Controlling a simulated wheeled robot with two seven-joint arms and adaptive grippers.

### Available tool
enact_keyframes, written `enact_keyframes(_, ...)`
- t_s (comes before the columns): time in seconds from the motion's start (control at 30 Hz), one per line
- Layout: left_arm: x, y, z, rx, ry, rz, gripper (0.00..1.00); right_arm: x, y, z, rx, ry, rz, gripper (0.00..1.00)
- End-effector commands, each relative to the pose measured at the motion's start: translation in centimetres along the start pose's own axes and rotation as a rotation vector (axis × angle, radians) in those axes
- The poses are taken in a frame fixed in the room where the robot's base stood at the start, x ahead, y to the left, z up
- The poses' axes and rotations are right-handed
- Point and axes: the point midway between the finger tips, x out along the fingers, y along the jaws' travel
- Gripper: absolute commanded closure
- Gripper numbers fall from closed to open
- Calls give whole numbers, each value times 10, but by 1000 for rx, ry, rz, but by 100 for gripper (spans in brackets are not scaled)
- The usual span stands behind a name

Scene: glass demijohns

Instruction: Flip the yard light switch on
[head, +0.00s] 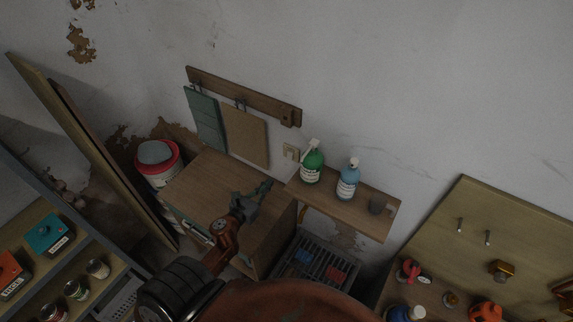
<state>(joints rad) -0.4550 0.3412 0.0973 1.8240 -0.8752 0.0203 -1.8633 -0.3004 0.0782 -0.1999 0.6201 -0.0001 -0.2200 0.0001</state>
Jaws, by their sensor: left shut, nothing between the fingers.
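A small beige switch plate (291,151) is on the white wall, just left of the green bottle and above the end of the wooden shelf. It is too small and dim to tell the position of its rocker. My left gripper (266,186) is shut and empty. In the picture it is below and left of the switch plate, over the wooden cabinet top, apart from the plate. My right gripper is not in view.
A hook rail (225,88) holds two hanging boards. The wooden cabinet (210,177) has a clear top.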

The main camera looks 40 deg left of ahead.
Motion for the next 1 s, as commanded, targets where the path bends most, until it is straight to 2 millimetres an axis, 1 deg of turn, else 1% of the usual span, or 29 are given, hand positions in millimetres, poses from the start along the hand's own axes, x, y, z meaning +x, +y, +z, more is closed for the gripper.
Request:
enact_keyframes(0.1,0,-2,0,31,-2,-12,100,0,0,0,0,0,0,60)
enact_keyframes(0.33,1,-2,0,27,-2,-10,100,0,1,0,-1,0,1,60)
enact_keyframes(0.47,7,-2,1,25,-3,-10,100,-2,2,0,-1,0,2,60)
enact_keyframes(0.57,19,-2,2,23,-4,-10,100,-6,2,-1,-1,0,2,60)
enact_keyframes(0.67,37,-2,3,23,-4,-10,100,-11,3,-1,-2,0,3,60)
enact_keyframes(0.9,88,-3,4,21,-4,-10,100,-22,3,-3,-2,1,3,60)
enact_keyframes(1.0,106,-4,4,21,-3,-10,100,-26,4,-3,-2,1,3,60)
